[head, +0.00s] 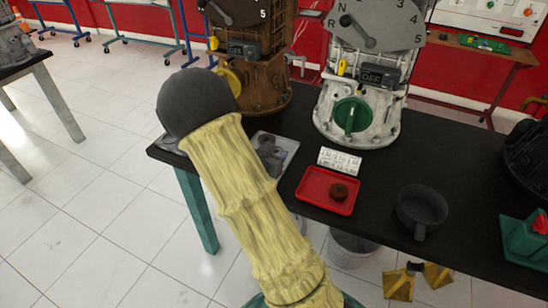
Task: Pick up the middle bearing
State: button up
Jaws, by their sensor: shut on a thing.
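A light grey tray (290,145) lies near the left end of the black table. Dark grey rounded parts (268,152), which may be bearings, lie in it. My yellow-sleeved arm covers part of this tray, and I cannot tell which part is the middle one. A small brown round part (340,192), possibly a bearing, lies in a red tray (311,188) to the right of the grey tray. My arm reaches up from the bottom to a dark rounded end at the table's left corner. My gripper itself does not show.
A brown engine trainer (262,75) and a white one (365,100) with a green knob stand at the back. A white label (340,160) lies behind the red tray. A dark mug (422,210) stands to its right. A green object (524,240) is at far right.

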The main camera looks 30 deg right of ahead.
notch_tip(320, 180, up, 8)
jog(key=shift+f+p, duration=0.25)
jog(key=shift+p, duration=0.65)
jog(key=shift+w, duration=0.1)
